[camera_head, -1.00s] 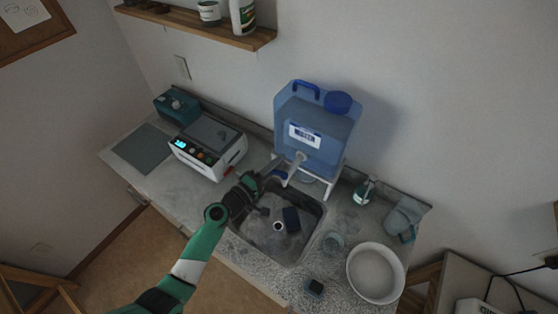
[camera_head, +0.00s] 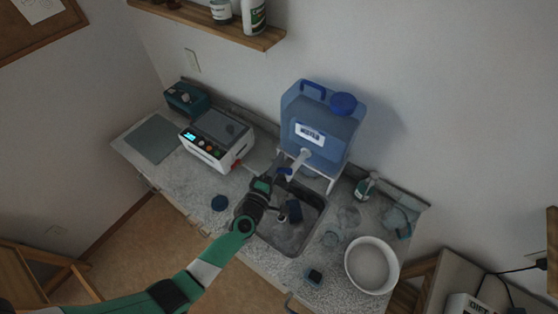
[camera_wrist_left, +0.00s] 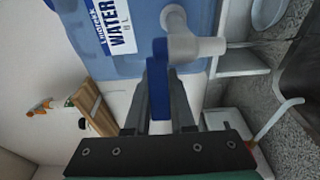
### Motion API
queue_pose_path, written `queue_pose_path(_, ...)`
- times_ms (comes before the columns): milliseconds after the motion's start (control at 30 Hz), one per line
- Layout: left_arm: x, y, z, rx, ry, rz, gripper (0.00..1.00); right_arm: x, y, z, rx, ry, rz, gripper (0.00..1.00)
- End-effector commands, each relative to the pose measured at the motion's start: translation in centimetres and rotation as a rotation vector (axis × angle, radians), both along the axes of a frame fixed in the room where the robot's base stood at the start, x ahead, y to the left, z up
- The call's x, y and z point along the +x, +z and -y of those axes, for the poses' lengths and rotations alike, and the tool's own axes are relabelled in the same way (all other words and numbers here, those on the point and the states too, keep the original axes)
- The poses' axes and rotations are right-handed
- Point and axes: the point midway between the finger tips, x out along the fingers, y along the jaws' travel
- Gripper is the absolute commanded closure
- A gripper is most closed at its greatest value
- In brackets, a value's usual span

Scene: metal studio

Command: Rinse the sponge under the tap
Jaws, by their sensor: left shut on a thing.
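The tap's blue lever (camera_wrist_left: 160,80) is between the two fingers of my left gripper (camera_wrist_left: 160,90), which is shut on it. The white tap spout (camera_wrist_left: 195,47) comes out of the blue water tank (camera_head: 318,130). In the head view my left gripper (camera_head: 272,182) is at the tap, over the sink's back left. The metal sink (camera_head: 310,228) is partly covered by my arm. I cannot see whether water runs. My right gripper is not in view.
A white-and-grey device (camera_head: 217,139) stands left of the sink.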

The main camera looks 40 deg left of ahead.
Motion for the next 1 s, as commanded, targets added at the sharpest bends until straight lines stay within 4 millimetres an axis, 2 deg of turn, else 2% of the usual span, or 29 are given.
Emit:
queue_pose_path(67, 0.0, -0.1, 0.0, 0.0, -0.002, -0.002, 1.0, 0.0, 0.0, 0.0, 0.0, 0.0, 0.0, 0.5)
queue_pose_path(100, 0.0, -0.1, 0.0, 0.0, -0.002, -0.001, 0.72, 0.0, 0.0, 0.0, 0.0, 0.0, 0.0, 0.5)
queue_pose_path(233, 0.0, 0.0, 0.0, 0.0, -0.002, -0.001, 0.49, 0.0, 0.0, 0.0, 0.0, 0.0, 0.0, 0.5)
queue_pose_path(533, 0.0, 0.0, 0.0, 0.0, -0.002, 0.0, 0.47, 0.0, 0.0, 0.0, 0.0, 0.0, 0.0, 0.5)
queue_pose_path(633, -0.7, 0.1, 0.3, 0.0, -0.002, -0.001, 0.47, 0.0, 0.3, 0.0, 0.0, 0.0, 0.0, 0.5)
queue_pose_path(767, -2.8, 0.2, 1.1, 0.0, -0.004, -0.003, 0.47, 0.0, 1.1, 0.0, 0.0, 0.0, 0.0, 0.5)
queue_pose_path(1000, -8.2, 0.0, 3.1, 0.0, -0.005, -0.003, 0.47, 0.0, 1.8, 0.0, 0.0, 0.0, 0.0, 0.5)
